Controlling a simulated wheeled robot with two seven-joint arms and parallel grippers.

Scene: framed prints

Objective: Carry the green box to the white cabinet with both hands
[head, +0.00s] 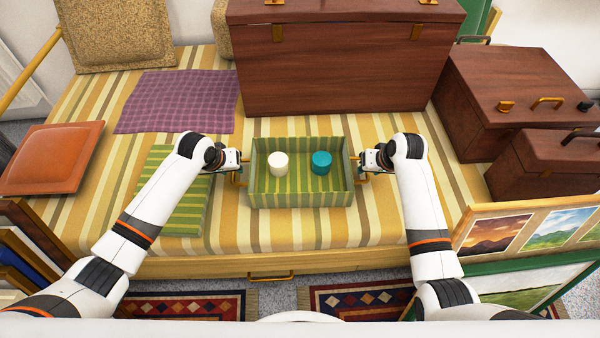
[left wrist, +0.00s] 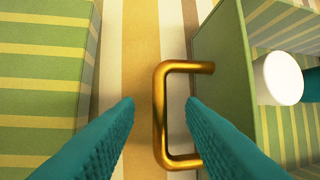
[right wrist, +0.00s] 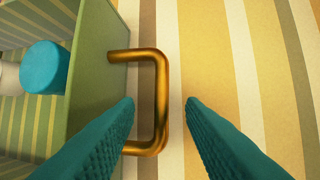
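The green box (head: 300,200) is an open striped box on the striped daybed, holding a white cylinder (head: 278,163) and a teal cylinder (head: 321,163). My left gripper (head: 238,168) is at its left brass handle (left wrist: 160,115); in the left wrist view the teal fingers are apart on either side of the handle. My right gripper (head: 364,166) is at its right brass handle (right wrist: 160,100); in the right wrist view the fingers are apart with the handle between them. Neither gripper visibly squeezes its handle. I cannot identify a white cabinet in these views.
The striped daybed (head: 230,228) bears a large brown chest (head: 335,70) behind the box. Smaller brown cases (head: 515,95) stand at right. A green striped cushion (head: 185,215) lies close left, an orange cushion (head: 52,158) farther left. Framed prints (head: 495,240) stand at front right.

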